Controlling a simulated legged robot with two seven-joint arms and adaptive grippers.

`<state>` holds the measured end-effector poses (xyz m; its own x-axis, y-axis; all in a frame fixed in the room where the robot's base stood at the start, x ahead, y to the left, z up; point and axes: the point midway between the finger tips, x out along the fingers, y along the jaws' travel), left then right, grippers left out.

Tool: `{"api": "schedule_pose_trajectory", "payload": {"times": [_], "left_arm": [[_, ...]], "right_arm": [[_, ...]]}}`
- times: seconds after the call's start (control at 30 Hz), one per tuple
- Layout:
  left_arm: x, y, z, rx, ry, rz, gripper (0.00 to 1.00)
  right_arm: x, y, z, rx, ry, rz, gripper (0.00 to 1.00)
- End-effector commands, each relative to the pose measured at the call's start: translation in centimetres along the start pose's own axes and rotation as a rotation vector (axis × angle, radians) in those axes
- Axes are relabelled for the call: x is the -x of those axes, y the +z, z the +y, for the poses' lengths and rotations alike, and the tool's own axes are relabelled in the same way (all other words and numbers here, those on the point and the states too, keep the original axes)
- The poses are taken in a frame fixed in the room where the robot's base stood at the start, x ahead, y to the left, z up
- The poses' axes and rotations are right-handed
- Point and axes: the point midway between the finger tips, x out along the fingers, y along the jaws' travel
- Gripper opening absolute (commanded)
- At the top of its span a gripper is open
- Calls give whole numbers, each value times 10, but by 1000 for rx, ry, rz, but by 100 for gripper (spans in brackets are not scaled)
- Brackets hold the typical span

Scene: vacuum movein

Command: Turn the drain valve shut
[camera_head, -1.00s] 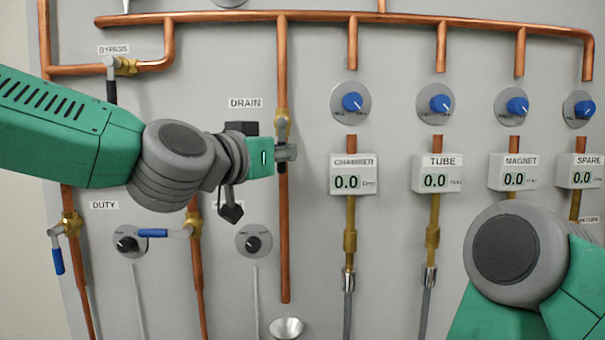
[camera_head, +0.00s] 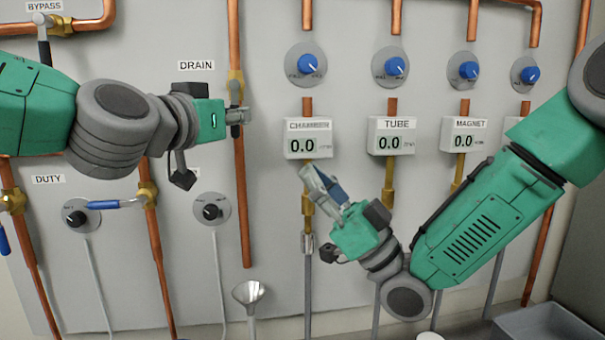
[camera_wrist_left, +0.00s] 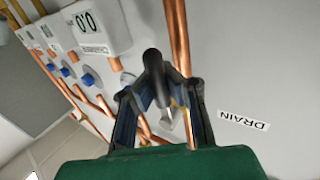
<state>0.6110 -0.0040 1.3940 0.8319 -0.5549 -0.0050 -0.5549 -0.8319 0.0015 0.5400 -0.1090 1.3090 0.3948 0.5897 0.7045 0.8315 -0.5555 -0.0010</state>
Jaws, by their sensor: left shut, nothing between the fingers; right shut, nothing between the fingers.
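The drain valve (camera_head: 236,80) is a brass body on a vertical copper pipe, right of the DRAIN label (camera_head: 197,65) in the head view. A grey metal part of it hangs down along the pipe; the left gripper partly hides it. My left gripper (camera_head: 240,116) is shut and empty at the pipe just below the brass body. My right gripper (camera_head: 314,178) is shut and empty in front of the pipe under the CHAMBER gauge.
The CHAMBER gauge (camera_head: 307,138), TUBE gauge (camera_head: 391,136) and MAGNET gauge (camera_head: 464,135) stand out from the panel, with blue knobs above. A funnel (camera_head: 248,293) sits below the drain pipe's open end. A blue-handled valve (camera_head: 120,204) is at lower left. A grey bin (camera_head: 545,325) is at lower right.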

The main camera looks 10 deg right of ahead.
Motion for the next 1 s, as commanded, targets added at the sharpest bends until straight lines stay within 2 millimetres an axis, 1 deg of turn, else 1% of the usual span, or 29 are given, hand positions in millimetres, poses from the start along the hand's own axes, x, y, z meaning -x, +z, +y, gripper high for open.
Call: {"api": "schedule_pose_trajectory", "payload": {"times": [0.03,0.2,0.37,0.4,0.5,0.63,1.0], "left_arm": [[2,2,4,1,8,-5,0],[2,2,4,1,8,-5,0],[1,2,4,1,8,-5,0],[1,2,4,1,8,-5,0],[1,2,4,1,8,-5,0],[1,2,4,1,8,-6,0],[1,2,5,1,8,-6,0]], "right_arm": [[-12,-1,-1,3,-4,2,0],[-49,0,-1,3,-3,1,0],[-81,0,-1,1,-2,1,0],[-84,8,-1,-1,-1,-2,0],[-94,18,0,-1,1,-2,0],[-102,26,0,-1,0,-1,0],[-104,29,0,-2,2,-1,0]]}}
